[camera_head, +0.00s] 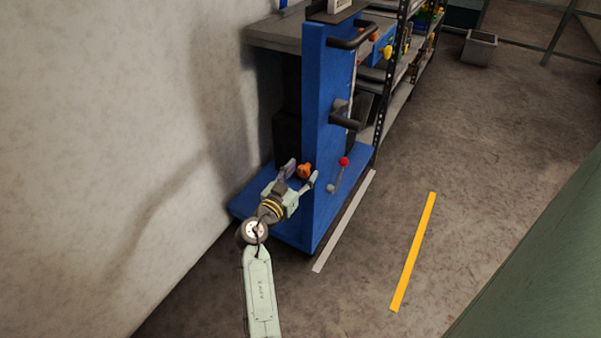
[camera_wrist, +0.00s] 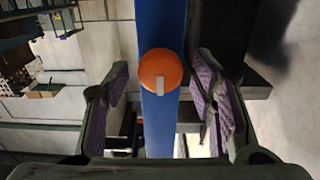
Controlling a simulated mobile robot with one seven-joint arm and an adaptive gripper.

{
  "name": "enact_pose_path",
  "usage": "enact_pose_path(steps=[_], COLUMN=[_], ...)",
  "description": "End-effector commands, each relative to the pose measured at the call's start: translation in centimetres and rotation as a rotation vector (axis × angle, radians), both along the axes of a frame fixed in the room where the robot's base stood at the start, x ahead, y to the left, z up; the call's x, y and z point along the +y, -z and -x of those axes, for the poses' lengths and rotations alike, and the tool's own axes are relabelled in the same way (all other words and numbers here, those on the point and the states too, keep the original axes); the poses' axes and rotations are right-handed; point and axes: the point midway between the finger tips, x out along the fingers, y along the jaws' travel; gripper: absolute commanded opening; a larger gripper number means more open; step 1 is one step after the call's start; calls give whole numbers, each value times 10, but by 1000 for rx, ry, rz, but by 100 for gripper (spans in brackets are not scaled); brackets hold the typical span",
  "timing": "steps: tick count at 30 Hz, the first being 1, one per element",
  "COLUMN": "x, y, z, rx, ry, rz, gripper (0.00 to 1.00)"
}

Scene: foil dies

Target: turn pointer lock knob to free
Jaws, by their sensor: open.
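The pointer lock knob is an orange round knob (camera_head: 304,171) on the narrow edge of a blue upright panel (camera_head: 326,120), low down. In the wrist view the knob (camera_wrist: 160,71) shows face on, with a light grey pointer mark toward the bottom of the picture. My gripper (camera_head: 303,176) is open, its fingers on either side of the knob. In the wrist view the purple-padded fingers (camera_wrist: 162,92) stand clear of the knob with gaps on both sides. I cannot tell how far the fingertips are from the panel edge in depth. No label for free shows.
A red-tipped lever (camera_head: 343,162) and black handles (camera_head: 346,123) stick out from the panel's right face. A blue base plate (camera_head: 262,198) lies under it. A pale wall is close on the left.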

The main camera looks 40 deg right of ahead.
Motion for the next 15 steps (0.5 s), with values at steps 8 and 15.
enact_pose_path(steps=[8, 15], x=[0, 0], y=[0, 0], z=[0, 0], rx=[0, 0], ry=[0, 0], rz=[0, 1], gripper=[44, 28])
